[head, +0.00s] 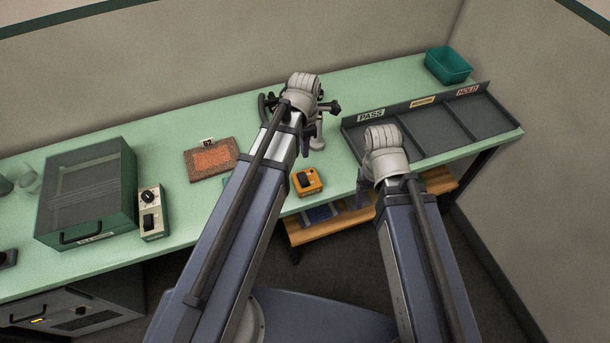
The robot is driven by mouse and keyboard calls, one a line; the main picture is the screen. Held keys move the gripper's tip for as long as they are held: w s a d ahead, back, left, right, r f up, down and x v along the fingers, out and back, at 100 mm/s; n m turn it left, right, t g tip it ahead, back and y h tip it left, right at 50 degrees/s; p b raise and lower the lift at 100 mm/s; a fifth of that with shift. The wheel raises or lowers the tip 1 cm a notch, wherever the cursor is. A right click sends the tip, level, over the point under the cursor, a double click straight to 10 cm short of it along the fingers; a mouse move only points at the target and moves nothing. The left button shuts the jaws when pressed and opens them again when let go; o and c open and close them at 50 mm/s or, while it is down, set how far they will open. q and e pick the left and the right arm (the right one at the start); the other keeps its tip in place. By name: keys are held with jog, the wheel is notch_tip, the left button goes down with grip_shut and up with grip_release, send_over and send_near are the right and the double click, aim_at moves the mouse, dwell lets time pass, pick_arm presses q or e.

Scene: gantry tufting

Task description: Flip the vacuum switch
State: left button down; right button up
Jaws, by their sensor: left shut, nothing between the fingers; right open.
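An orange box (308,184) with a black rocker switch (304,179) sits near the front edge of the green bench, between my two arms. A beige control box (152,222) with a round dial and a black rocker stands at the left, beside a dark green cabinet. The labels are too small to read, so I cannot tell which one is the vacuum switch. My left gripper (306,143) is shut and empty above the bench, behind the orange box. My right gripper (362,194) is open near the bench's front edge, right of the orange box, partly hidden by its wrist.
The green cabinet (88,200) stands at the left. A brown board with an orange patch (211,159) lies mid-bench. A divided tray (432,127), labelled PASS and HOLD, and a green bin (448,65) are at the right.

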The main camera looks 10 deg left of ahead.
aim_at(305, 182)
pick_arm(q)
jog(key=shift+f, duration=0.15)
notch_tip(305, 182, down, 14)
jog(key=b, duration=1.4)
jog(key=shift+s, duration=0.1)
jog(key=shift+s+d+f, duration=0.1)
jog(key=shift+w+a+r, duration=0.35)
jog(key=shift+w+a, duration=0.1)
jog(key=shift+w, duration=0.25)
